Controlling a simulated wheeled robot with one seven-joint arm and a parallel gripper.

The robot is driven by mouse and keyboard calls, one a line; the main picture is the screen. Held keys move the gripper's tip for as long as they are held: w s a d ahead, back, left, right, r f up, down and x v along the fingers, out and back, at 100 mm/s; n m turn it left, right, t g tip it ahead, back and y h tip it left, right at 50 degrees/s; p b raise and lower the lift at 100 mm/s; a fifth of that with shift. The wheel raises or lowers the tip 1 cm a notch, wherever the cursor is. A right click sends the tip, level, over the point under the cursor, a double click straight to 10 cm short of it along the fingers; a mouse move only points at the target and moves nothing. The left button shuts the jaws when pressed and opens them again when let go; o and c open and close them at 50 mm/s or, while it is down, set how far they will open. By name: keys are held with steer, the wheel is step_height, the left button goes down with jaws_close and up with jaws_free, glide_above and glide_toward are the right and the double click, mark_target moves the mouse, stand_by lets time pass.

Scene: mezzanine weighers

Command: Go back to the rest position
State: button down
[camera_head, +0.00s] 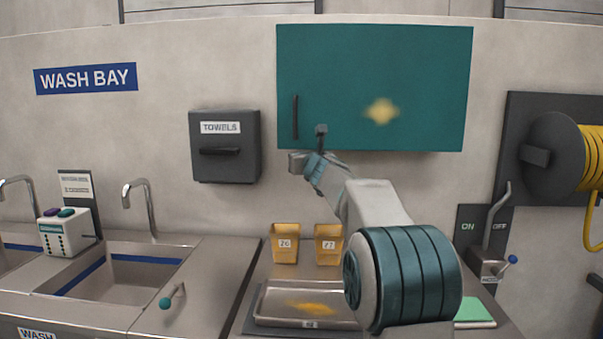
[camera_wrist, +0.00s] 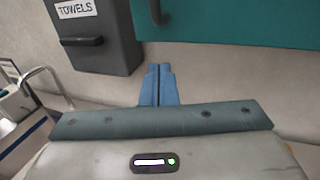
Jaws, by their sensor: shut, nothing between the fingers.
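My gripper (camera_head: 321,131) is raised in front of the wall, near the lower left of the teal cabinet (camera_head: 370,60) and to the right of the towel box. In the wrist view my gripper's two blue fingers (camera_wrist: 159,84) are together, with nothing between them. They point toward the bare wall below the cabinet (camera_wrist: 230,22). I cannot tell whether the gripper touches the cabinet. The arm hides part of the counter behind it.
A dark towel dispenser (camera_head: 225,146) hangs on the wall. Below are a sink (camera_head: 120,285), a tap (camera_head: 140,205), two yellow bins (camera_head: 285,243) (camera_head: 328,245) and a metal tray (camera_head: 272,300) with yellow stuff. A hose reel (camera_head: 555,150) is at right.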

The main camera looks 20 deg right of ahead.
steer(key=s+a+f+n+g+y, duration=0.25)
steer(key=s+a+f+n, duration=0.2)
steer(key=s+n, duration=0.3)
steer(key=s+a+f+n+g+y+p, duration=0.1)
steer(key=s+a+f+n+g, duration=0.25)
steer(key=s+a+n, duration=0.45)
steer(key=s+a+f+n+g+y, duration=0.25)
steer(key=s+f+n, duration=0.25)
steer(key=s+n, duration=0.3)
steer(key=s+d+f+n+g+h, duration=0.1)
steer(key=s+f+n, duration=0.3)
steer(key=s, duration=0.4)
steer(key=s+d+f+n+g+h+p, duration=0.1)
steer(key=s+d+f+n+g+h, duration=0.1)
steer(key=s+f, duration=0.4)
steer(key=s+d+f+n+g+h+p, duration=0.1)
steer(key=s+f+n, duration=0.4)
steer(key=s, duration=0.6)
steer(key=n+g+h, duration=0.1)
steer(key=g, duration=0.1)
steer(key=shift+d+f+g+h, duration=0.15)
steer(key=shift+d+g+h, duration=0.1)
steer(key=shift+g+h, duration=0.1)
steer(key=shift+d, duration=0.1)
